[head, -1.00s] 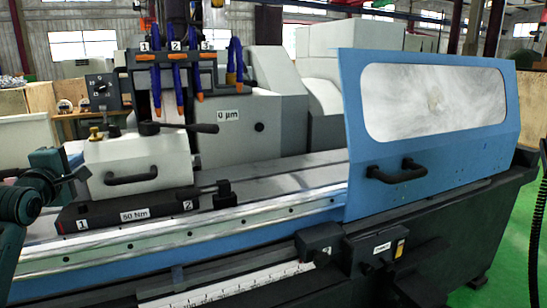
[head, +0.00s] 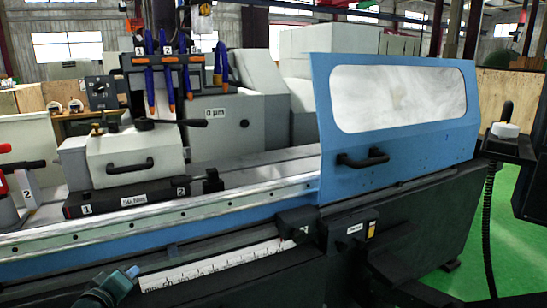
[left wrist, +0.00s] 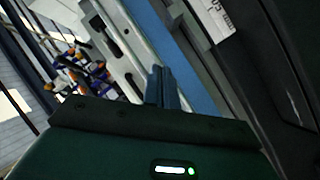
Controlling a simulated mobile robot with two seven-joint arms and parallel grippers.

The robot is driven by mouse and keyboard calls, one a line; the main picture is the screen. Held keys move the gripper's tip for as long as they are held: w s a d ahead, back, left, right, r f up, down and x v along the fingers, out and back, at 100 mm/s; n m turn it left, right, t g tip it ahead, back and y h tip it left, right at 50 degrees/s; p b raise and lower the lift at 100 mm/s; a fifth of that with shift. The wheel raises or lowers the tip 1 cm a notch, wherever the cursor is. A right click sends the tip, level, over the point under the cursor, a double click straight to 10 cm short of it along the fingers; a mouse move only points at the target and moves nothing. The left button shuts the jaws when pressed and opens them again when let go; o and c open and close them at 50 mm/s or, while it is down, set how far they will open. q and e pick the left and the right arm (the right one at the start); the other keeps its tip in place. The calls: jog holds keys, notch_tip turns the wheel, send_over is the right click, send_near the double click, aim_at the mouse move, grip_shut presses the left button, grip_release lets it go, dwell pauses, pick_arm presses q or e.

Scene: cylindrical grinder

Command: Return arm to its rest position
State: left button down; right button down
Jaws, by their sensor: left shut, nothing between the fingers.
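My left arm enters at the bottom left of the head view, and its teal left gripper (head: 132,272) is low in front of the machine's white ruler strip (head: 215,264). In the left wrist view the two fingers of the left gripper (left wrist: 164,88) are together, with nothing between them. They point toward the machine, which appears tilted there. No contact between the gripper and the machine is visible. My right gripper is not in view.
The grinder's blue door (head: 395,125) with its black handle (head: 362,158) is at the right. A grey block with a handle (head: 135,160) sits on the machine table. Blue hoses (head: 160,75) hang behind. A corded control pedestal (head: 508,145) stands right. Green floor (head: 460,250) is clear.

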pick_arm(q)
jog(key=s+d+f+m+g+h, duration=0.2)
jog(key=s+d+f+m, duration=0.4)
jog(key=s+d+f, duration=0.2)
jog(key=s+d+f+m+g+h+p, duration=0.1)
jog(key=s+d+f+m, duration=0.5)
jog(key=s+d, duration=0.6)
jog(key=s+f+g+h, duration=0.1)
jog(key=s+f, duration=0.1)
jog(key=s, duration=0.3)
jog(key=shift+f+m, duration=0.3)
jog(key=shift+f, duration=0.05)
